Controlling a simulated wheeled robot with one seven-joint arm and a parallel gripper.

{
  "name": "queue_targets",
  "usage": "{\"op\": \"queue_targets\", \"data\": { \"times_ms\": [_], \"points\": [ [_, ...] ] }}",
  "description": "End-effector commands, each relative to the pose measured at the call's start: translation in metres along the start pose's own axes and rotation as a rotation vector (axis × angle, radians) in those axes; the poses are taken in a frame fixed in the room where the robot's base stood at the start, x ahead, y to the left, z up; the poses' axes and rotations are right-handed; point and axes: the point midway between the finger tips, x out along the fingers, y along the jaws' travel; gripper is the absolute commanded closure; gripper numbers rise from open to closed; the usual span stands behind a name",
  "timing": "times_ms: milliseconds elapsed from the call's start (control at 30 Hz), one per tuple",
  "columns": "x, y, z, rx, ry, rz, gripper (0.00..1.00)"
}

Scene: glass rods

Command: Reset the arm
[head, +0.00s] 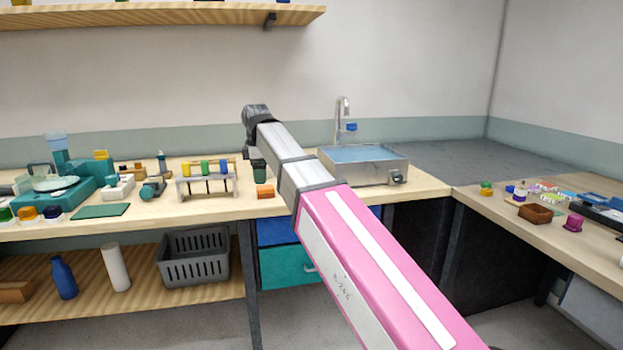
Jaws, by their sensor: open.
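My arm (375,265), pink with white and grey links, reaches from the bottom right up and away to the left. My gripper (252,140) is at its dark far end, in front of the wall and above the back counter. It is open, its fingers are mostly hidden by the arm, and no held thing shows. A small orange block (264,191) and a dark green container (259,171) are on the counter below it.
A rack of coloured tubes (207,188) stands left of the arm's end, and a metal sink (375,172) is to its right. A wooden shelf (160,17) hangs above. The right-hand counter (490,211) holds small items.

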Motion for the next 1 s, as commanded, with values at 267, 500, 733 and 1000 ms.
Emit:
{"op": "queue_targets", "data": {
  "times_ms": [267,500,733,1000],
  "points": [
    [0.033,0.001,0.022,0.103,0.0,-0.001,0.28],
    [0.076,0.001,0.053,0.246,0.0,-0.001,0.28],
    [0.141,-0.008,0.101,0.471,-0.001,-0.003,0.28],
    [0.233,-0.036,0.172,0.822,-0.001,-0.002,0.28]
  ]
}}
